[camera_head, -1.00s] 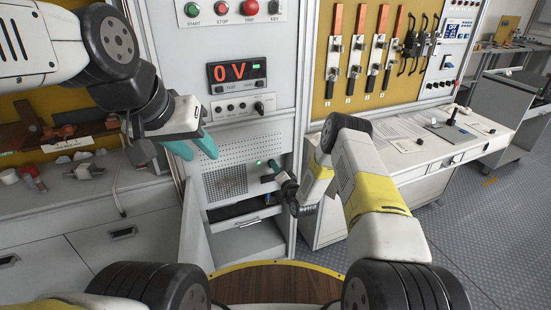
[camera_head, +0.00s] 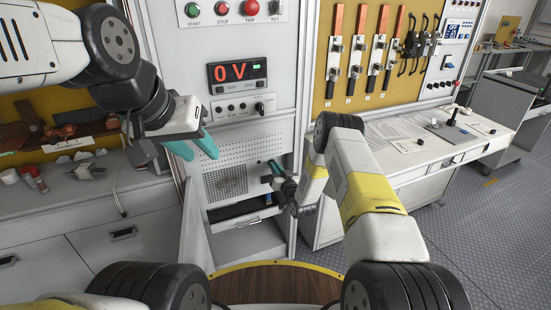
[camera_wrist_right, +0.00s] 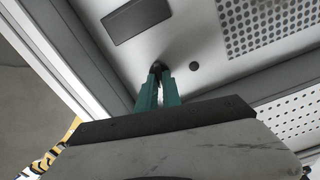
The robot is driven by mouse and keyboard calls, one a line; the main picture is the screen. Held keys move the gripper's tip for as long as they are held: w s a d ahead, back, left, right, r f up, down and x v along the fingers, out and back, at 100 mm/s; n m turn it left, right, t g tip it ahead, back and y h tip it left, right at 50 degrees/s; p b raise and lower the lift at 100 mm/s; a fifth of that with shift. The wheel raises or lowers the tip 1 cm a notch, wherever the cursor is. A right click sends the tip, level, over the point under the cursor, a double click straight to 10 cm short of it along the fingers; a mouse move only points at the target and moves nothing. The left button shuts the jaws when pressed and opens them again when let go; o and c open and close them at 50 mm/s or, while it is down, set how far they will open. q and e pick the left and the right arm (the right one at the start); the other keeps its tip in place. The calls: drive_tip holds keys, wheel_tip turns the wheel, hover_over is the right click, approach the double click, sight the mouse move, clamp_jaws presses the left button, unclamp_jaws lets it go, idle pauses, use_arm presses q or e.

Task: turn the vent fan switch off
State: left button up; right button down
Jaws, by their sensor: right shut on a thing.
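The vent fan switch (camera_wrist_right: 158,66) is a small dark lever or knob on the grey panel, mostly hidden by my fingertips. My right gripper (camera_wrist_right: 157,73) is shut on it, its two teal fingers pressed close together at the panel. In the head view the right gripper (camera_head: 271,169) is at the right side of the perforated lower panel (camera_head: 227,182); the switch cannot be made out there. My left gripper (camera_head: 196,151) is open and empty, in front of the cabinet's left side.
A red display (camera_head: 231,72) reads "0 V" above the perforated panel. An open shelf (camera_head: 245,211) lies below. A white desk (camera_head: 425,150) stands to the right.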

drive_tip(key=shift+n, duration=1.2)
drive_tip(key=shift+s, duration=0.1)
drive_tip(key=shift+f, duration=0.1)
drive_tip(key=c, duration=1.5)
unclamp_jaws()
drive_tip(key=v, duration=0.7)
drive_tip(key=shift+s+d, duration=0.15)
drive_tip(key=shift+s, duration=0.25)
